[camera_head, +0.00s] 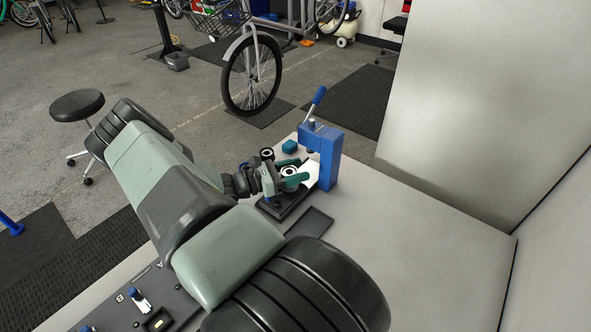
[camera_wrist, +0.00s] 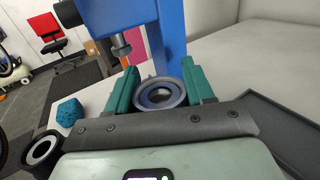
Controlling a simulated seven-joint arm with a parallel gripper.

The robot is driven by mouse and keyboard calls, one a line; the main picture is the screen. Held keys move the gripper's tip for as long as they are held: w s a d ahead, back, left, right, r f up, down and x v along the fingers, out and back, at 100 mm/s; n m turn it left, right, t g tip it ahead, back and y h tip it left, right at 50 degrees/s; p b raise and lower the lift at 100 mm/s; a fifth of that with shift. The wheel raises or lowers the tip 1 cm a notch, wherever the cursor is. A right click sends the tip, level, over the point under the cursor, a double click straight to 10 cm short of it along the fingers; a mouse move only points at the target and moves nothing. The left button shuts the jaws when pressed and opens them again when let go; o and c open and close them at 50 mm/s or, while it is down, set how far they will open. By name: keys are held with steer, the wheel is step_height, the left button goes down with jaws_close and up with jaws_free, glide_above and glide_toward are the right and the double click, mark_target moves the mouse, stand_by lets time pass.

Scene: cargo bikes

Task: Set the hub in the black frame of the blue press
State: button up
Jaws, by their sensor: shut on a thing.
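The blue press (camera_head: 327,150) stands on the bench, with its lever raised. Its column (camera_wrist: 170,38) and ram (camera_wrist: 121,48) show in the wrist view. A dark base, which looks like the black frame (camera_head: 284,207), lies at the press's foot, partly hidden by my gripper. My gripper (camera_head: 292,173) is at the press, its green fingers shut on the hub (camera_head: 289,171), a grey ring with a dark bore. In the wrist view the hub (camera_wrist: 162,94) sits between both fingers (camera_wrist: 163,84), in front of the column. I cannot tell whether it touches the frame.
A teal block (camera_head: 289,146) lies left of the press. A black ring-shaped part with a pale face (camera_head: 267,153) is beside my gripper. A shallow black tray (camera_head: 311,222) lies in front of the press. The bench (camera_head: 400,235) is clear to the right, up to a pale wall.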

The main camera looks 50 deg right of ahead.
steer(key=shift+f, duration=0.2)
steer(key=o, duration=1.3)
steer(key=shift+c, duration=0.2)
steer(key=v, duration=1)
steer(key=shift+w+a, duration=0.15)
steer(key=shift+a, duration=0.2)
